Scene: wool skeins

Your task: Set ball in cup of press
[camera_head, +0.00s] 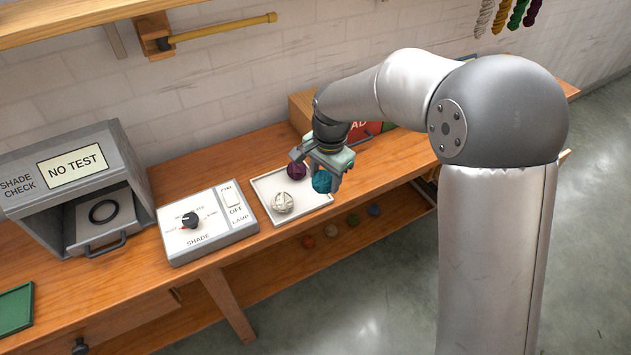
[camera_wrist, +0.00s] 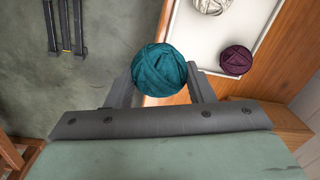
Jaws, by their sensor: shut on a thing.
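My gripper (camera_head: 323,178) is shut on a teal wool ball (camera_head: 321,181). In the wrist view the ball (camera_wrist: 159,84) sits between the two fingers, over the front edge of the wooden bench. In the head view it appears at the right part of a white tray (camera_head: 309,198). A grey box marked SHADE CHECK and NO TEST (camera_head: 75,163) stands at the left, with a pulled-out drawer holding a black ring (camera_head: 104,211).
A cream ball (camera_head: 283,203) and a purple ball (camera_head: 297,170) lie in the tray. A SHADE and LAMP control box (camera_head: 207,225) stands between tray and grey box. A red object (camera_head: 370,130) is partly hidden behind my arm. Several balls lie on the lower shelf.

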